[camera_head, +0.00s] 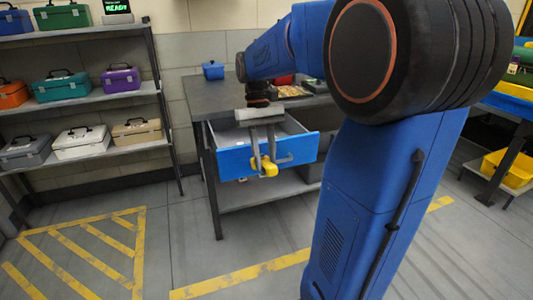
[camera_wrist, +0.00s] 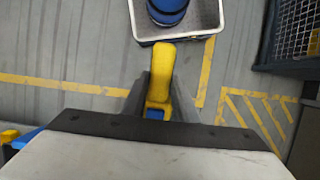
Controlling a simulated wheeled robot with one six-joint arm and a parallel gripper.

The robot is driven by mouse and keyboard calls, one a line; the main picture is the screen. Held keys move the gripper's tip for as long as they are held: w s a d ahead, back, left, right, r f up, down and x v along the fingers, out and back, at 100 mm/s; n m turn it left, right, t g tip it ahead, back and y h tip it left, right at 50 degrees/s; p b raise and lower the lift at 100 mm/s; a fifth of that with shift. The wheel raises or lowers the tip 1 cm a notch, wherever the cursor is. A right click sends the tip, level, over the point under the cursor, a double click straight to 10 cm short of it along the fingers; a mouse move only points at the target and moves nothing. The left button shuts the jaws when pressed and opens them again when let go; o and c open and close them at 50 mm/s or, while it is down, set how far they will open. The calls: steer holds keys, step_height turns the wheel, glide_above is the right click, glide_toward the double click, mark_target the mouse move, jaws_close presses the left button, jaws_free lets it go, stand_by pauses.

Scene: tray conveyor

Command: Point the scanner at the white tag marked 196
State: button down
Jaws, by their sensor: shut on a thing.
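My gripper (camera_head: 262,163) is shut on a small yellow tool, which I take to be the scanner (camera_head: 267,171), and holds it in front of an open blue drawer. In the wrist view the scanner (camera_wrist: 161,60) sticks out between the fingers of my gripper (camera_wrist: 158,88), with a yellow body and a bit of blue near the fingers. I cannot make out a white tag marked 196 in either view.
The open drawer (camera_head: 233,163) belongs to a grey workbench (camera_head: 215,98). Shelves (camera_head: 75,97) with several toolboxes stand at the left. In the wrist view, a white bin (camera_wrist: 182,37) holds something blue, near a dark wire cage (camera_wrist: 292,35). The floor at front left is clear.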

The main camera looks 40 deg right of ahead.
steer(key=shift+w+d+f, duration=0.15)
steer(key=shift+w+f, duration=0.4)
steer(key=shift+f, duration=0.3)
steer(key=shift+w+d+f, duration=0.2)
steer(key=shift+w+f, duration=0.4)
steer(key=shift+f, duration=0.2)
steer(key=shift+w+d+f, duration=0.15)
steer(key=shift+w+f, duration=0.4)
steer(key=shift+f, duration=0.3)
